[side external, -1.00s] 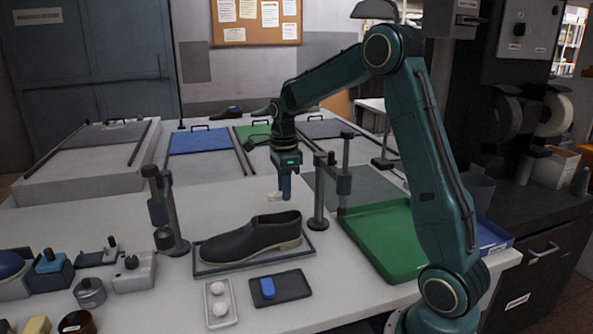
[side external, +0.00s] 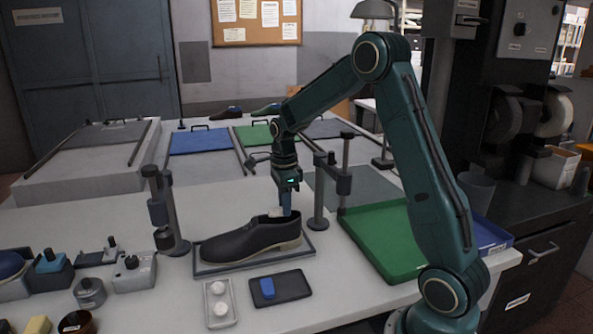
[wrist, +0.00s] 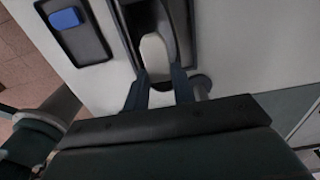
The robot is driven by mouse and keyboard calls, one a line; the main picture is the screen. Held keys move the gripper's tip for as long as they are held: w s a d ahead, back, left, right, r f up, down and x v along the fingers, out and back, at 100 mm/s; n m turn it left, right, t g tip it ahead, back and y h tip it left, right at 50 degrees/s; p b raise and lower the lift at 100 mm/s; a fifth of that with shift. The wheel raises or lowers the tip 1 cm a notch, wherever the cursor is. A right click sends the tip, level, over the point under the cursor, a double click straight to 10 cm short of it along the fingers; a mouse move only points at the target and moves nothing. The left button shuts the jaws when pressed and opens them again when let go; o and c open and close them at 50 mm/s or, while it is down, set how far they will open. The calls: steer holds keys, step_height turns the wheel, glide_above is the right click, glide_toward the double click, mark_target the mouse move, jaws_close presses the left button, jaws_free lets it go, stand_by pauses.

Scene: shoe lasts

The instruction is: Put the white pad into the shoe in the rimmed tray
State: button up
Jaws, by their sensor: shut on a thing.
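A dark shoe (side external: 245,243) with a tan sole sits in a shallow dark rimmed tray (side external: 215,270) on the white table, its toe to the left. My gripper (side external: 286,208) points down at the shoe's opening on the right. In the wrist view my gripper (wrist: 160,88) is shut on the white pad (wrist: 154,54), which lies over the shoe's dark opening (wrist: 180,30). A small part of the pad (side external: 275,212) shows at the opening in the side view. How deep the pad sits is hidden.
A black tray with a blue block (side external: 267,288) and a white tray with two round white pieces (side external: 219,302) lie in front. Posts (side external: 318,190) stand behind on both sides. A green tray (side external: 385,240) is at the right.

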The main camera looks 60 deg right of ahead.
steer(key=o, duration=1)
steer(key=shift+r, duration=0.1)
steer(key=shift+r, duration=3.9)
steer(key=shift+a+r, duration=0.1)
